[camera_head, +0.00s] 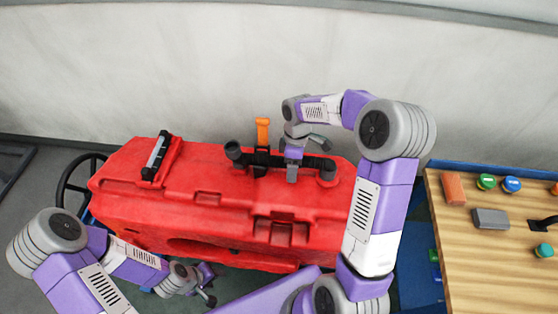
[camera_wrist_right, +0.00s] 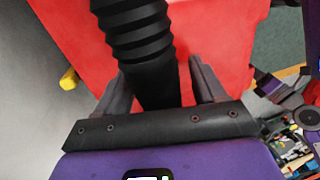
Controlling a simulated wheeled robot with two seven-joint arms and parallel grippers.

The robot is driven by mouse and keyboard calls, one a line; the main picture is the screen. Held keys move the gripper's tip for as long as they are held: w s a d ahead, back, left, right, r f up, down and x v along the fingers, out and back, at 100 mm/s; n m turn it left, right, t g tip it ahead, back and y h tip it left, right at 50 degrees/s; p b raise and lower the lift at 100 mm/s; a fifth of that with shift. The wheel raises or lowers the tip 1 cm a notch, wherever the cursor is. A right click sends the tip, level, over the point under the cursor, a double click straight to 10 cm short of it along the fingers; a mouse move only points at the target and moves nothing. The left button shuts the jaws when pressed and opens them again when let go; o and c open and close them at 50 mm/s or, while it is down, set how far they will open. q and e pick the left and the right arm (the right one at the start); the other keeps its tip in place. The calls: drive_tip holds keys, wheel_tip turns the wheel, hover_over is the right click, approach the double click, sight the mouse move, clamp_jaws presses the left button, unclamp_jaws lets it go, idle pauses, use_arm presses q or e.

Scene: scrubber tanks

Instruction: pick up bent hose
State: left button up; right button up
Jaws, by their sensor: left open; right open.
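The bent hose (camera_head: 314,162) is black and lies along the top of the red tank (camera_head: 215,225), its ends turned at the left and right. In the right wrist view the ribbed hose (camera_wrist_right: 140,40) runs between the two fingers of my right gripper (camera_wrist_right: 160,70). The fingers stand apart on either side of it, with the jaws open. In the head view my right gripper (camera_head: 292,172) is over the middle of the hose and hides part of it. My left gripper (camera_head: 208,285) is open and low in front of the tank, away from the hose.
An orange-handled valve (camera_head: 262,132) stands up just behind the hose. A dark and white handle (camera_head: 157,156) is on the tank's left end. A wooden table (camera_head: 500,255) at the right holds several caps and blocks. A pale wall (camera_head: 200,70) is behind.

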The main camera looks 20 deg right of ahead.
drive_tip(key=c, duration=1.2)
drive_tip(key=shift+r, duration=0.1)
